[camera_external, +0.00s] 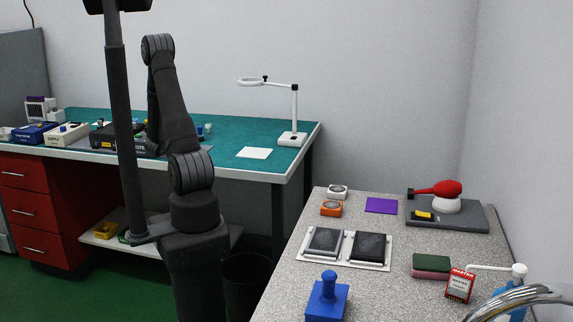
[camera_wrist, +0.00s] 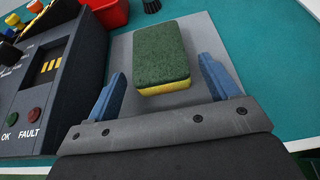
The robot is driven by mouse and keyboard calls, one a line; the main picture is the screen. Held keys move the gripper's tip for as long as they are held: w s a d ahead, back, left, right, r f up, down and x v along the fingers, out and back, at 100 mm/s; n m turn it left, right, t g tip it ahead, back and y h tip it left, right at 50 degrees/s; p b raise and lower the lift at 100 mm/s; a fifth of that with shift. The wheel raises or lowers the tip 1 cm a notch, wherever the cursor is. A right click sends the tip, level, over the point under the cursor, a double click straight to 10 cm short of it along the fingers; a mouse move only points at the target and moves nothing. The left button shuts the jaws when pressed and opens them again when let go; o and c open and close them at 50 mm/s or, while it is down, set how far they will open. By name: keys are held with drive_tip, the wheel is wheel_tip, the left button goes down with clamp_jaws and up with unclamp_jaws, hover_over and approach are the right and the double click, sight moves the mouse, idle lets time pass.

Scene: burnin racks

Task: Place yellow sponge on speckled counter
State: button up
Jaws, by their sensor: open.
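The yellow sponge (camera_wrist: 160,50) has a green scouring face on top and a yellow edge below. In the wrist view it lies on a grey mat (camera_wrist: 203,30) on the teal workbench. My gripper (camera_wrist: 163,70) is open, its two blue fingers on the left and right of the sponge's near end, with visible gaps. I cannot tell its height above the mat. I cannot make out this sponge in the external view, where my arm covers part of the bench. The speckled counter (camera_external: 284,291) is at the right of the external view.
The counter holds a green-and-pink sponge (camera_external: 431,266), a red-and-white box (camera_external: 460,284), a tray with two dark pads (camera_external: 388,232), a blue stamp-like block (camera_external: 327,299) and a faucet (camera_external: 520,297). In the wrist view, a tester (camera_wrist: 55,80) stands left of the sponge and a red bin (camera_wrist: 108,12) beyond it.

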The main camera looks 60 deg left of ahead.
drive_tip(key=v, duration=0.8)
drive_tip(key=shift+s+r, duration=0.1)
drive_tip(key=shift+o, duration=0.6)
drive_tip(key=shift+s+d+r, duration=0.15)
drive_tip(key=shift+s+d, duration=0.15)
drive_tip(key=shift+d, duration=0.1)
drive_tip(key=x, duration=1)
drive_tip(key=r+x, duration=0.1)
drive_tip(key=x, duration=0.3)
drive_tip(key=shift+w+a, duration=0.45)
drive_tip(key=c, duration=1.1)
drive_tip(key=shift+c, duration=0.2)
